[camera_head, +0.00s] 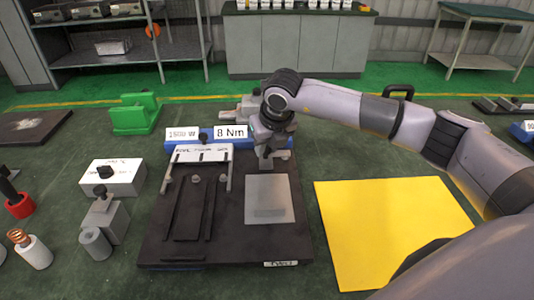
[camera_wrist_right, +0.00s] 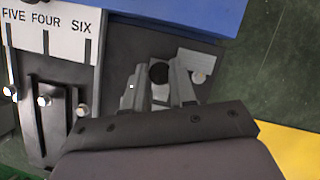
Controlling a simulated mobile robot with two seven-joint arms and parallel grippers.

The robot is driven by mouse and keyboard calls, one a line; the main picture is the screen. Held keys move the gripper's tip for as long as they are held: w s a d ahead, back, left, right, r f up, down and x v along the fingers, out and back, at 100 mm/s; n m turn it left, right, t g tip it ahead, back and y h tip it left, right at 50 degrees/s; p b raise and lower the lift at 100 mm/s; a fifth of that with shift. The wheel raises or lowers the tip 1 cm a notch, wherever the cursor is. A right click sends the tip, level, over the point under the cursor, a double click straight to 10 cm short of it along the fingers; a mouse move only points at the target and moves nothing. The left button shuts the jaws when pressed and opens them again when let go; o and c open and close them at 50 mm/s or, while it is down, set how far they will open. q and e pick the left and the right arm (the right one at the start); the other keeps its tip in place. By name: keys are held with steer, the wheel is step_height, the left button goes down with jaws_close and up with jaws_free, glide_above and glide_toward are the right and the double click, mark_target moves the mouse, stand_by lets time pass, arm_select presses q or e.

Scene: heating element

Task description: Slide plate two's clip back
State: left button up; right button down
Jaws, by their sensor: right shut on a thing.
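My right gripper (camera_head: 272,165) points down at the back right of a dark base board (camera_head: 232,245). In the right wrist view its fingers (camera_wrist_right: 160,85) are shut on a small piece between them, mostly hidden; a dark round knob (camera_wrist_right: 158,73) shows there. I cannot tell whether the held piece is plate two's clip. A flat grey plate (camera_head: 270,198) lies on the board just in front of the gripper. A white bar (camera_head: 203,153) on the left shows FIVE, FOUR and SIX in the right wrist view (camera_wrist_right: 45,20). My left gripper is out of view.
Behind the board is a blue block (camera_head: 182,147) with signs 1500 W and 8 Nm. A yellow mat (camera_head: 390,225) lies to the right. A white box (camera_head: 113,177), a grey block (camera_head: 105,215) and a green block (camera_head: 134,113) stand to the left.

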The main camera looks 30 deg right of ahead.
mark_target(271, 157)
steer(key=w, duration=0.1)
steer(key=w+d+b, duration=0.1)
steer(key=shift+w+d, duration=0.15)
steer(key=shift+w, duration=0.25)
steer(key=shift+w+d+r, duration=0.1)
steer(key=shift+d+r, duration=0.05)
steer(key=c, duration=0.9)
jaws_free()
steer(key=shift+w, duration=0.1)
steer(key=b+v, duration=0.1)
steer(key=v, duration=0.6)
